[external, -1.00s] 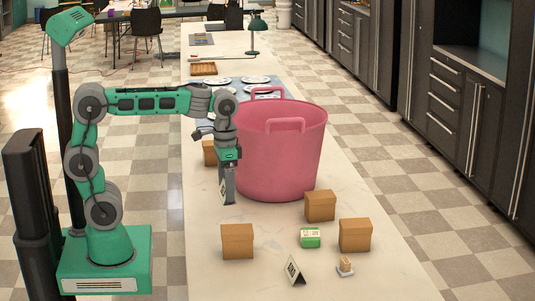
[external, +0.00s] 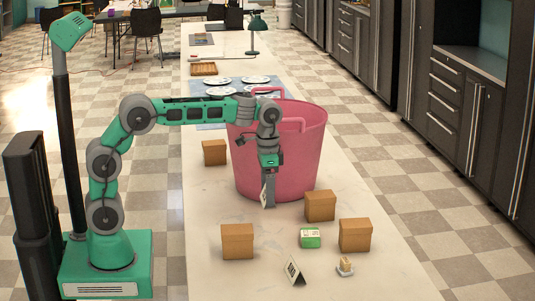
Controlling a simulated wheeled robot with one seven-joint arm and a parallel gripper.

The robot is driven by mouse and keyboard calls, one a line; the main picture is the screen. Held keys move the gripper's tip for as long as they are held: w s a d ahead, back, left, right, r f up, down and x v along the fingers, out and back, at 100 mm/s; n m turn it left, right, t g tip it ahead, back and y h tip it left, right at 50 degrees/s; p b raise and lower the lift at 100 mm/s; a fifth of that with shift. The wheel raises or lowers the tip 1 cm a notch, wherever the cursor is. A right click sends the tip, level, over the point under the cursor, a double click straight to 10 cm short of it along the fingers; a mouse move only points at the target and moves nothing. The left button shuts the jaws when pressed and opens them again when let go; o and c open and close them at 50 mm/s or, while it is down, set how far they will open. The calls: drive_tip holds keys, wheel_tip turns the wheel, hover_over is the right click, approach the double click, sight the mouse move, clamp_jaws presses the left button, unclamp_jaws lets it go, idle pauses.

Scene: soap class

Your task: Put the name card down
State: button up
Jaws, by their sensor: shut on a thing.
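My gripper (external: 268,204) is shut on a small white name card (external: 264,195), which shows at the left side of the fingers. It points down above the counter, in front of the pink tub (external: 300,165). Whether the card touches the counter is too small to tell. A second name card (external: 293,270), folded like a tent with dark marks, stands near the front of the counter. A green and white soap box (external: 310,238) lies behind it.
Brown boxes stand on the counter (external: 205,205): one at the front left (external: 237,241), one at the right (external: 355,235), one right of my gripper (external: 320,205) and one behind at the left (external: 214,152). A small tan item (external: 345,266) sits at the front right. Plates (external: 222,92) lie farther back.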

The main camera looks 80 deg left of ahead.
hover_over(280, 226)
wheel_tip(280, 226, down, 5)
drive_tip(key=shift+w+a+f+p, duration=0.1)
drive_tip(key=shift+f+p, duration=0.05)
drive_tip(key=shift+p, duration=0.3)
wheel_tip(280, 226, down, 3)
drive_tip(key=shift+r, duration=0.1)
drive_tip(key=shift+f, duration=0.4)
drive_tip(key=o, duration=1.2)
drive_tip(key=shift+o, duration=0.2)
drive_tip(key=shift+r, duration=0.1)
wheel_tip(280, 226, up, 12)
drive_tip(key=shift+r, duration=0.15)
